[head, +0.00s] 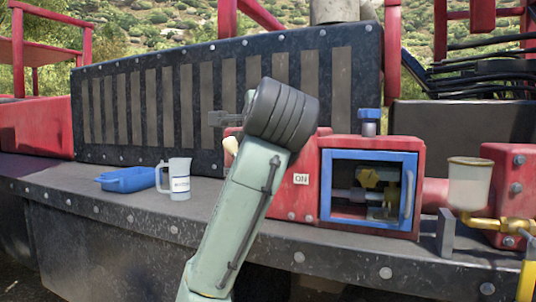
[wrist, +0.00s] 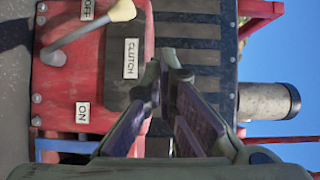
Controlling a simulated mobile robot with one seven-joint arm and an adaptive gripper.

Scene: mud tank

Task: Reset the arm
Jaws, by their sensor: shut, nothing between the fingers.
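My gripper (wrist: 158,75) is shut and empty in the wrist view, its fingertips together in front of the dark louvred panel and beside the CLUTCH label (wrist: 131,58). In the head view my arm hides most of it. The red clutch box (wrist: 60,95) carries a lever with a cream knob (wrist: 122,11), which leans toward the OFF label (wrist: 87,9). The ON label (wrist: 83,112) is at the other end; it also shows in the head view (head: 301,179). The knob (head: 231,145) shows left of my arm there. My fingers look apart from the lever.
A blue-framed window box (head: 368,188) with a yellow valve inside is right of my arm. The louvred panel (head: 150,98) rises behind.

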